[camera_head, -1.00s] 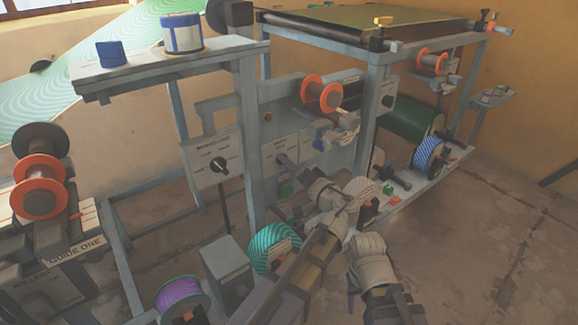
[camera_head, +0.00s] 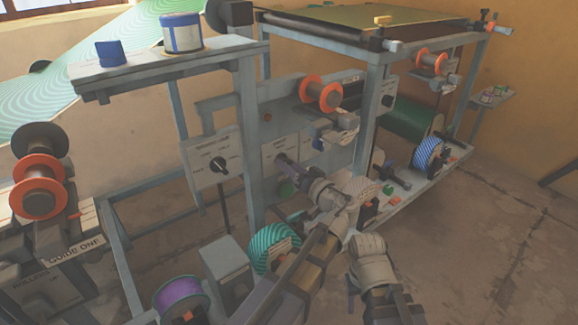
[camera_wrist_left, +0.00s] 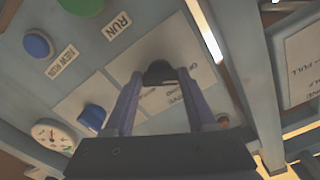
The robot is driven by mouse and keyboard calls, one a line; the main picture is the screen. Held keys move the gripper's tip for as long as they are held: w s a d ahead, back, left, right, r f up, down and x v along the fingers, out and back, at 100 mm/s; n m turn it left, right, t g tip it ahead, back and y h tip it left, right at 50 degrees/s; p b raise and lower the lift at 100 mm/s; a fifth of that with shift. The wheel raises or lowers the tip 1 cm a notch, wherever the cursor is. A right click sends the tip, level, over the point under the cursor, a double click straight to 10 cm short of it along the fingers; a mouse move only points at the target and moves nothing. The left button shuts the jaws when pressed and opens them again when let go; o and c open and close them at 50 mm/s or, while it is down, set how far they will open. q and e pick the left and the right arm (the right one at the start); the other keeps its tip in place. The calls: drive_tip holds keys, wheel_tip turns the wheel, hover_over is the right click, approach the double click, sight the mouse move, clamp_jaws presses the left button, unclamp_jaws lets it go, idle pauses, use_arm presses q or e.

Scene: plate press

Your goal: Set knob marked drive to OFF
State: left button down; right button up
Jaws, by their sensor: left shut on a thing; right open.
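The black knob (camera_wrist_left: 160,72) shows in the left wrist view on a pale labelled plate; the small lettering is only partly legible, with what looks like OFF to its right. My left gripper (camera_head: 281,158) reaches the white label panel on the machine's middle frame. In the left wrist view its two purple fingers (camera_wrist_left: 160,84) are shut on the knob, one on each side. The knob's pointer is hard to make out. My right gripper (camera_head: 352,290) is low at the front, away from the panel, and its fingers are barely visible.
A blue knob (camera_wrist_left: 92,117), a blue button (camera_wrist_left: 38,44), a green RUN button (camera_wrist_left: 82,4) and a gauge (camera_wrist_left: 54,136) lie near the held knob. Another black knob (camera_head: 218,164) sits on a panel to the left.

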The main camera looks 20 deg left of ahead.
use_arm(q)
drive_tip(key=c, duration=1.6)
unclamp_jaws()
drive_tip(key=shift+c, duration=1.1)
unclamp_jaws()
drive_tip(key=shift+s, duration=0.1)
use_arm(e)
drive_tip(key=shift+d, duration=0.1)
